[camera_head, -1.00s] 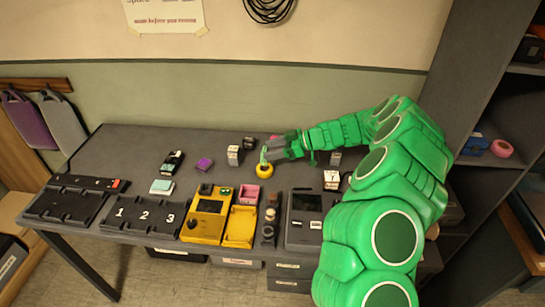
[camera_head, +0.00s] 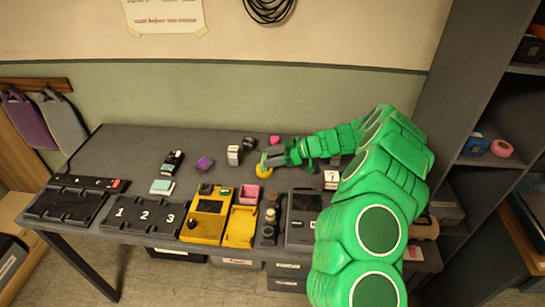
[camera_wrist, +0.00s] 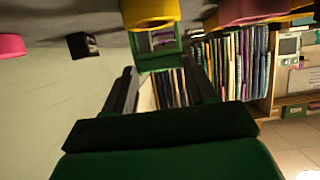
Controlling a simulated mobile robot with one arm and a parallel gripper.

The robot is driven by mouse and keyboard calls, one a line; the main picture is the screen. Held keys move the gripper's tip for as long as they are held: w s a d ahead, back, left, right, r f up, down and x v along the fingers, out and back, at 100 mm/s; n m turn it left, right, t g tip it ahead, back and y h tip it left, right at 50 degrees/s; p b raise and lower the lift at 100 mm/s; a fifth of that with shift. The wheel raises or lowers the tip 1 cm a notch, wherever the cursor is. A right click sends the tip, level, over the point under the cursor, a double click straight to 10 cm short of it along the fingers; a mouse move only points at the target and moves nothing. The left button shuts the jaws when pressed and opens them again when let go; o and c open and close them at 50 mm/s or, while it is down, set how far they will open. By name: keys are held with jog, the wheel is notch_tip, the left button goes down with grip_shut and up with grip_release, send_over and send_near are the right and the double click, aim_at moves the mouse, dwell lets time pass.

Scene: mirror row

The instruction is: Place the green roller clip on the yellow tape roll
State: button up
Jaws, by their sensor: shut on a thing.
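The yellow tape roll (camera_head: 264,172) lies on the dark table near its middle, partly covered by my gripper (camera_head: 268,159). It also shows at the top of the wrist view (camera_wrist: 150,12). In the wrist view my gripper (camera_wrist: 163,74) is shut on the green roller clip (camera_wrist: 160,62), a green square frame between the fingertips. The clip appears close to the roll; I cannot tell whether they touch. In the head view the clip is not clearly distinguishable behind the fingers.
A pink roll (camera_head: 275,141) lies behind my gripper.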

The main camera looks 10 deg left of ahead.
jog(key=shift+f, duration=0.1)
jog(key=o, duration=1)
jog(key=shift+d+r, duration=0.15)
jog(key=shift+r, duration=0.1)
jog(key=v, duration=1.1)
jog(key=shift+d, duration=0.35)
